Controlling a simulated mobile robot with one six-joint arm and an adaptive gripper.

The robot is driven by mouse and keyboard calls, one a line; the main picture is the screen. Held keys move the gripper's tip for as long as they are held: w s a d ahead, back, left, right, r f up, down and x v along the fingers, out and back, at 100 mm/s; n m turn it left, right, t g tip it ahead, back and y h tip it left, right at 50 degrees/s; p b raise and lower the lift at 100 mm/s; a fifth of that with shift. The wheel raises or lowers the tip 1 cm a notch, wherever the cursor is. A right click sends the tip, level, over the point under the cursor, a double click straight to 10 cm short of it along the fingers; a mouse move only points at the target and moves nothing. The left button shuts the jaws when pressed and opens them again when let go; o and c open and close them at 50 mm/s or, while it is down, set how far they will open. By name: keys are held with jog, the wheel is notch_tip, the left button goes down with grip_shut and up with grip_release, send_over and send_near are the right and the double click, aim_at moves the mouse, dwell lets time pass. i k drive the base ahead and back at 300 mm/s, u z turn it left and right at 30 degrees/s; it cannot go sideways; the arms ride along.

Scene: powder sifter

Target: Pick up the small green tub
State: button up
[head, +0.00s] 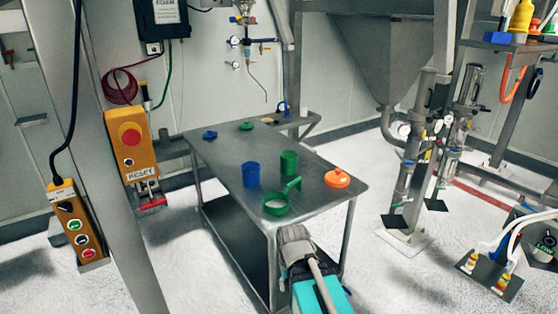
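A small green tub (288,163) stands upright on the grey metal table (325,200), right of the middle. A blue tub (251,175) stands just left of it. In front is a green scoop-like vessel (276,207) with a handle and something pale inside. My gripper (293,237) is at the table's front edge, nearer the camera than the green tub and apart from it. Its fingers are hidden behind its grey body, so I cannot see whether it is open.
An orange lid-like piece (337,178) lies at the table's right. A blue lid (210,134) and a green lid (246,126) lie at the back. A grey post (110,150) with an orange control box (133,145) stands at left. A steel hopper (378,60) stands back right.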

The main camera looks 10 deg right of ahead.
aim_at(289, 163)
jog(key=i, duration=1.1)
jog(key=z, duration=0.05)
